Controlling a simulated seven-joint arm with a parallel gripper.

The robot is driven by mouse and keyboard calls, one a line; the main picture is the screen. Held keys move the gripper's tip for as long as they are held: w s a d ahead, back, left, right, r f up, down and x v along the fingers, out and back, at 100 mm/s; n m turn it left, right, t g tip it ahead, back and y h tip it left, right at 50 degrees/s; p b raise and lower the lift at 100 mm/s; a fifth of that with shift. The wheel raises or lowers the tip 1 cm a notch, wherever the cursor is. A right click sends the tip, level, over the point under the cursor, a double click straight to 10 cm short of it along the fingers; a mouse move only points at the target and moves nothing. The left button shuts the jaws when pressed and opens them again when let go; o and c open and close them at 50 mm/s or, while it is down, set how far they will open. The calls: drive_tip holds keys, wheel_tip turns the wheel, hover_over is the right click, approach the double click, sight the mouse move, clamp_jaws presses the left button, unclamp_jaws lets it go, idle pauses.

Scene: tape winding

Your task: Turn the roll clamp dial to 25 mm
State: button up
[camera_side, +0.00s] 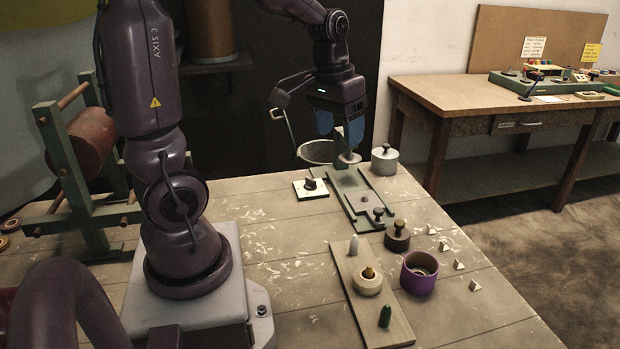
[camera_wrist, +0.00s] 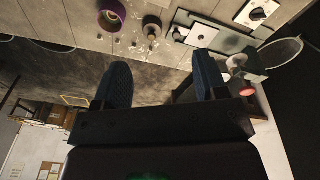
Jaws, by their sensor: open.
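A square white plate with a dark knob (camera_side: 311,185) looks like the dial and lies left of a grey-green fixture (camera_side: 345,181). The dial also shows at the top right of the wrist view (camera_wrist: 258,13); its markings are too small to read. My gripper (camera_side: 340,135) is open and points down above the far end of the fixture, to the right of the dial and apart from it. A pale reddish disc (camera_side: 349,158) shows just below the fingers. In the wrist view, nothing shows between the fingers of my gripper (camera_wrist: 162,62).
A grey lidded pot (camera_side: 384,159) stands right of my gripper, and a round hoop (camera_side: 315,152) is behind the dial.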

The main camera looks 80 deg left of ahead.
drive_tip(key=w+a+f+n+g, duration=0.1)
drive_tip(key=a+f, duration=0.2)
drive_tip(key=a, duration=0.4)
drive_tip(key=w+a+f+n+g, duration=0.1)
drive_tip(key=a+f, duration=0.3)
drive_tip(key=a, duration=0.2)
drive_tip(key=m, duration=0.1)
approach(310, 179)
wheel_tip(310, 179, down, 9)
drive_tip(key=shift+s+f, duration=0.15)
drive_tip(key=c, duration=0.9)
